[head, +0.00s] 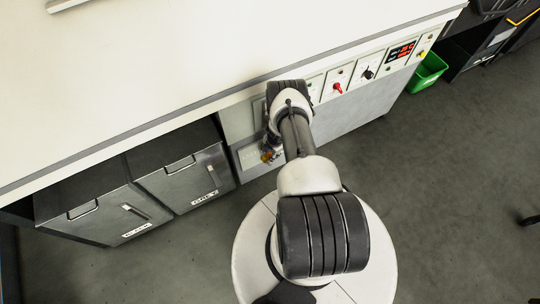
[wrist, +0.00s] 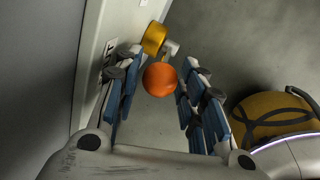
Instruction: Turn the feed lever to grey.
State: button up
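The feed lever shows in the wrist view as an orange ball knob (wrist: 159,79) by a yellow round hub (wrist: 153,39) on the pale panel. My gripper (wrist: 156,88) is open, with one finger on each side of the orange knob. A gap shows between the knob and the left finger; the right finger is close to it, and I cannot tell if it touches. In the head view my arm hides most of the lever; only a small orange spot (head: 266,156) shows beside my gripper. I cannot read which way the lever points.
The white worktop (head: 150,70) lies above the panel. Two grey bins with small labels, a left one (head: 100,214) and a right one (head: 180,180), stand under it. A red switch (head: 338,88), a black knob (head: 369,73) and a red display (head: 402,50) are further right. A green bin (head: 428,72) stands beyond.

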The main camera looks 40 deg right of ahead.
jog(key=shift+f, duration=0.2)
jog(key=shift+c, duration=0.3)
grip_shut()
dwell(0.3)
